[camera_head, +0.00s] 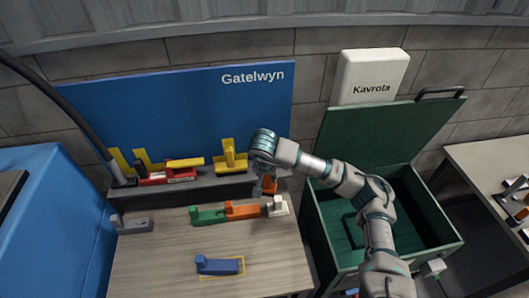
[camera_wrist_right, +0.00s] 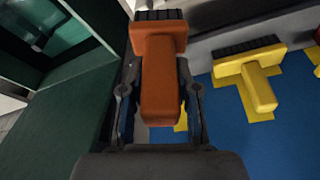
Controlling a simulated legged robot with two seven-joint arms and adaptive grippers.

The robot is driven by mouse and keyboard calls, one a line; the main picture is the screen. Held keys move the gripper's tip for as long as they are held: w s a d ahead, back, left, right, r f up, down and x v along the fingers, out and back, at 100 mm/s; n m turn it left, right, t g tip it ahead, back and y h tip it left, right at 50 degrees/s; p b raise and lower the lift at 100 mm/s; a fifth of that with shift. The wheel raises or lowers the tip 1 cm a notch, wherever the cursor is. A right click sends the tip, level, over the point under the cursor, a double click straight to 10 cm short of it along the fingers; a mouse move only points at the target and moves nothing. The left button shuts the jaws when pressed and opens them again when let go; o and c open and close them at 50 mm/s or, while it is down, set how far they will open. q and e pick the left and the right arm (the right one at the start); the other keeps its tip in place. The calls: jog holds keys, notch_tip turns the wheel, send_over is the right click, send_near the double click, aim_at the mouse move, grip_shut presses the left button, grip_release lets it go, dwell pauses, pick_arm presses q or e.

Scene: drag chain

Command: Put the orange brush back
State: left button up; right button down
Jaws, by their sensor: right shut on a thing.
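My right gripper (camera_head: 264,184) is shut on the orange brush (camera_head: 271,186), at the right end of the grey ledge in front of the blue board. In the right wrist view the orange brush (camera_wrist_right: 160,75) sits between the two fingers (camera_wrist_right: 158,95), its dark bristles at the top of the picture. I cannot tell whether the brush touches the ledge. A yellow brush (camera_head: 231,160) stands on the ledge to the left, against a yellow marking; it also shows in the right wrist view (camera_wrist_right: 254,82). My left gripper is not in view.
Green (camera_head: 208,215), orange (camera_head: 243,211) and white (camera_head: 277,206) tools lie on the wooden table (camera_head: 150,265). A blue tool (camera_head: 218,265) lies nearer, a grey one (camera_head: 133,226) at left. An open green box (camera_head: 425,245) stands right.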

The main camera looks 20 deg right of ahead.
jog(key=w+d+f+p, duration=0.1)
jog(key=w+d, duration=0.1)
jog(key=w, duration=0.2)
jog(key=w+d+f+p, duration=0.1)
jog(key=w+d+p, duration=0.1)
jog(key=w, duration=0.3)
jog(key=w+d+f+p, duration=0.2)
jog(key=w+d, duration=0.1)
jog(key=w, duration=0.1)
jog(key=shift+w+d+f, duration=0.1)
jog(key=shift+w+d, duration=0.1)
jog(key=shift+w, duration=0.2)
jog(key=shift+f, duration=0.2)
jog(key=shift+a, duration=0.3)
jog(key=c, duration=0.8)
grip_release()
jog(key=shift+c, duration=0.2)
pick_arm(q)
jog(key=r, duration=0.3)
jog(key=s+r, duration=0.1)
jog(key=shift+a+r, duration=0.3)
pick_arm(e)
jog(key=shift+d+f, duration=0.1)
jog(key=shift+d, duration=0.1)
